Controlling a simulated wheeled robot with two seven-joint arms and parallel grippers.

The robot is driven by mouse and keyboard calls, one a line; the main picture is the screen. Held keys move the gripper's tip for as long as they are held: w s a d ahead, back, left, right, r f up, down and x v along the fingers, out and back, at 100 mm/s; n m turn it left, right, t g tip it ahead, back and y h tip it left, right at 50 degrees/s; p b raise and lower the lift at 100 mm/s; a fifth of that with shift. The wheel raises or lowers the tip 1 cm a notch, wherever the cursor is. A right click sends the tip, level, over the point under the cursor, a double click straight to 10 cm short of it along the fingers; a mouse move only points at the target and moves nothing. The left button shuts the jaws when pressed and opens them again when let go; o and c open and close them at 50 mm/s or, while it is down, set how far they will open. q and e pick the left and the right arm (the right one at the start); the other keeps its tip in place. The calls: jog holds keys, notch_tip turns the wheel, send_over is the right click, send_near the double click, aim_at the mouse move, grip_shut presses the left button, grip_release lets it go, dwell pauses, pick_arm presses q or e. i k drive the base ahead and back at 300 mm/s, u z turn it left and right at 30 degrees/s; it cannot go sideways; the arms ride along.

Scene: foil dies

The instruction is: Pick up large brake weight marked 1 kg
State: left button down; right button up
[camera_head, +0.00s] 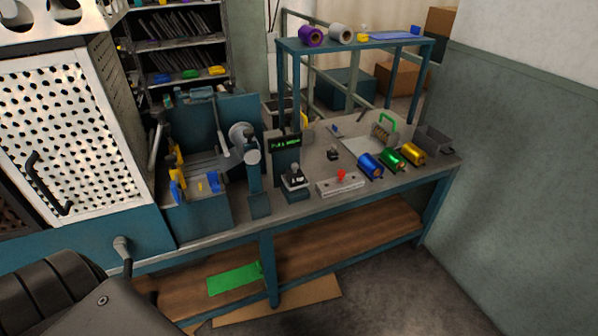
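A dark weight with a knob on top (295,177) stands on a small pale plate in front of the green-lettered display, near the front edge of the bench (232,231). A smaller dark weight-like piece (333,154) stands farther back to its right. Markings on both are too small to read, so I cannot tell which bears 1 kg. Neither of my grippers shows in the head view.
A grey block with a red knob (341,185) lies right of the knobbed weight. Blue (370,165), green (391,160) and gold (413,153) foil rolls lie farther right. A teal press (207,215) stands left. A raised shelf (350,45) spans the back.

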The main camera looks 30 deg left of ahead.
aim_at(294, 177)
jog(key=z, duration=0.05)
jog(key=i, duration=0.45)
jog(key=u, duration=2.5)
